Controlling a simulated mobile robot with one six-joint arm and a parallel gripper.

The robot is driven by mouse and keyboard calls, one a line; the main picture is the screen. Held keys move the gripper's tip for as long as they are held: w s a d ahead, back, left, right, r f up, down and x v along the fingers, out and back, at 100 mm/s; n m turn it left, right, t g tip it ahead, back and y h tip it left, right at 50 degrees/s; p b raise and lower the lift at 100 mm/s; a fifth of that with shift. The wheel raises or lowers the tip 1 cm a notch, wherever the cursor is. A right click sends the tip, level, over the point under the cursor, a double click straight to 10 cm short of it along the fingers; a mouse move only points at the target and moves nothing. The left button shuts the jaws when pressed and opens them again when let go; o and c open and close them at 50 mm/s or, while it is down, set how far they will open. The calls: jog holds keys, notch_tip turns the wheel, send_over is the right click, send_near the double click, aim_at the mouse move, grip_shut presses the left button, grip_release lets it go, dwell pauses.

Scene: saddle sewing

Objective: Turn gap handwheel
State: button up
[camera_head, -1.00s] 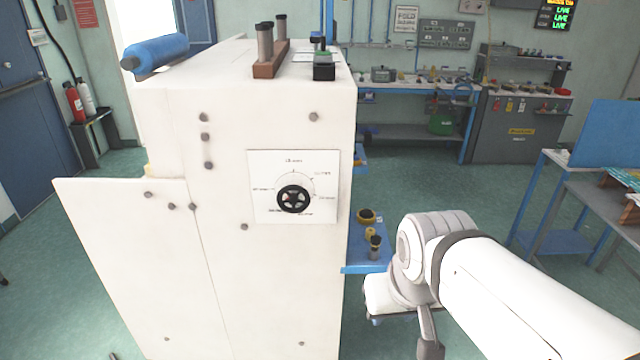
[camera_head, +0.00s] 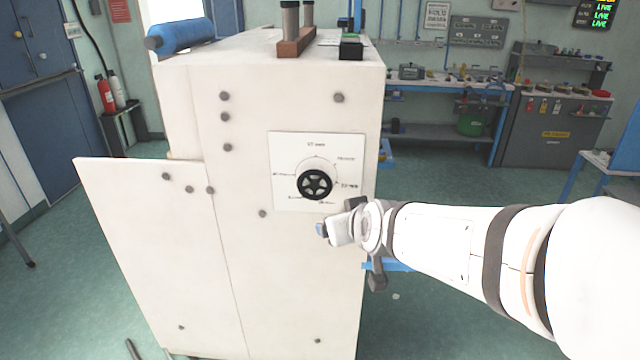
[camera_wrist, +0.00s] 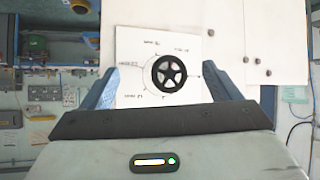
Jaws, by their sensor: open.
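The gap handwheel (camera_head: 314,184) is a small black spoked wheel on a white dial plate (camera_head: 284,150), on the side of a white machine cabinet (camera_head: 300,270). My gripper (camera_head: 322,230) is below and slightly right of the wheel in the head view, apart from it. In the wrist view the handwheel (camera_wrist: 168,73) appears between the two blue fingers of my open gripper (camera_wrist: 165,85), a little right of centre, with the dial plate (camera_wrist: 130,50) around it. The fingers hold nothing.
A blue roller (camera_head: 182,37) and a brown block with metal posts (camera_head: 296,46) sit on top of the cabinet. A black box with a green top (camera_head: 351,46) is beside them. A blue shelf (camera_head: 400,267) is partly hidden behind my arm. The floor left is mostly open.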

aim_at(315, 188)
jog(key=o, duration=0.3)
jog(key=w+a+f+t+b, duration=0.1)
jog(key=w+a+t, duration=0.1)
jog(key=w, duration=0.1)
jog(key=w+a+t+h+b, duration=0.1)
jog(key=w+a+t+b, duration=0.1)
jog(key=w, duration=0.1)
jog(key=w+a+f+n+t+b, duration=0.1)
jog(key=w+a, duration=0.1)
jog(key=w, duration=0.1)
jog(key=shift+a+f+t+h, duration=0.25)
jog(key=shift+f+t+h, duration=0.05)
jog(key=shift+t, duration=0.1)
jog(key=shift+w+a+f+t+h+b, duration=0.1)
jog(key=shift+w+a+t+h+b, duration=0.2)
jog(key=shift+h, duration=0.2)
jog(key=shift+w+a+f+t+h+b, duration=0.15)
jog(key=shift+w+t+h+b, duration=0.1)
jog(key=shift+t+h+b, duration=0.2)
jog(key=w, duration=0.4)
jog(key=w+p, duration=0.1)
jog(key=w, duration=0.2)
jog(key=shift+w+d+r, duration=0.2)
jog(key=shift+w, duration=0.2)
jog(key=c, duration=0.9)
jog(key=shift+d, duration=0.3)
jog(key=shift+c, duration=0.4)
jog(key=shift+a, duration=0.25)
